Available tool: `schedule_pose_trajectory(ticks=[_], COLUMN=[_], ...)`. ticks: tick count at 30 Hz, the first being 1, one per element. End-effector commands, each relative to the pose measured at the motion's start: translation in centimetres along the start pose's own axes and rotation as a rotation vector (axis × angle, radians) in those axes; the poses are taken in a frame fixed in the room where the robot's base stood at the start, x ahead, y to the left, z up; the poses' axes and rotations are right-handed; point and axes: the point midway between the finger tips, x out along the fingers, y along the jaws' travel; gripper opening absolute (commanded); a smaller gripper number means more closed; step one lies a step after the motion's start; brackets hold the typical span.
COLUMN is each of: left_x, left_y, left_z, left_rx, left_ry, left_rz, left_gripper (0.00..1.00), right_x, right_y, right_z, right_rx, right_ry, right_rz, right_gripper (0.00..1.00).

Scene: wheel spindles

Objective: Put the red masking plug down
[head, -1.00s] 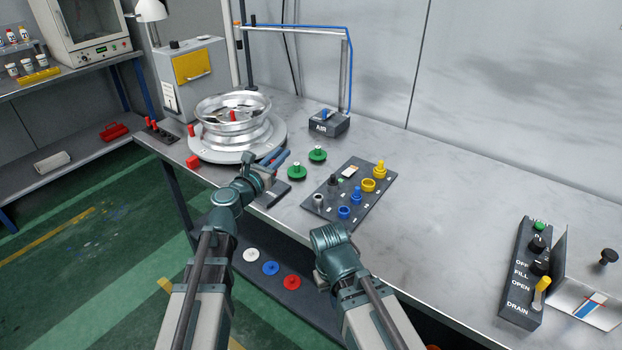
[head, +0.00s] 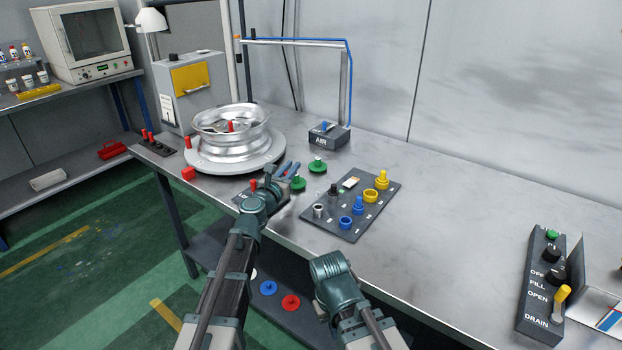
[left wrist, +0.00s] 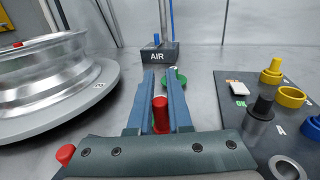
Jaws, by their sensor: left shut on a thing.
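My left gripper (head: 290,170) has its blue fingers shut on the red masking plug (left wrist: 160,115), a small red cylinder upright between the fingers in the left wrist view. The head view does not show this plug clearly. The left gripper (left wrist: 163,95) is right of the silver wheel (head: 235,140) and beside a green disc (head: 298,183).
The wheel rests on a round grey turntable (head: 270,158). A second green disc (head: 317,165) stands before the AIR box (head: 328,138). A dark mat (head: 335,228) holds yellow, blue and grey parts. The bench's right middle is clear.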

Motion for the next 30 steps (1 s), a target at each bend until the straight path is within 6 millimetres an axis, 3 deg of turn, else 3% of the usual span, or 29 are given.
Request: schedule_pose_trajectory(ticks=[3, 9, 17, 27, 30], left_x=[2.0, 3.6, 3.8, 3.8, 3.8], left_y=[-2.4, -4.5, -4.9, -4.8, -4.8], left_z=[-0.4, -0.6, -0.7, -4.1, -4.3], left_rx=[0.0, 0.0, 0.0, 0.0, 0.0], left_ry=[0.0, 0.0, 0.0, 0.0, 0.0], left_rz=[-0.003, -0.001, 0.001, 0.001, 0.001], left_gripper=[0.0, 0.0, 0.0, 0.0, 0.0], right_x=[0.4, 0.6, 0.7, 4.1, 4.3], right_y=[0.0, -0.1, -0.1, -0.4, -0.4], right_z=[0.0, 0.0, 0.0, -0.2, -0.2], right_rx=[0.0, 0.0, 0.0, 0.0, 0.0], right_ry=[0.0, 0.0, 0.0, 0.0, 0.0], right_rz=[0.0, 0.0, 0.0, 0.0, 0.0], right_gripper=[0.0, 0.0, 0.0, 0.0, 0.0])
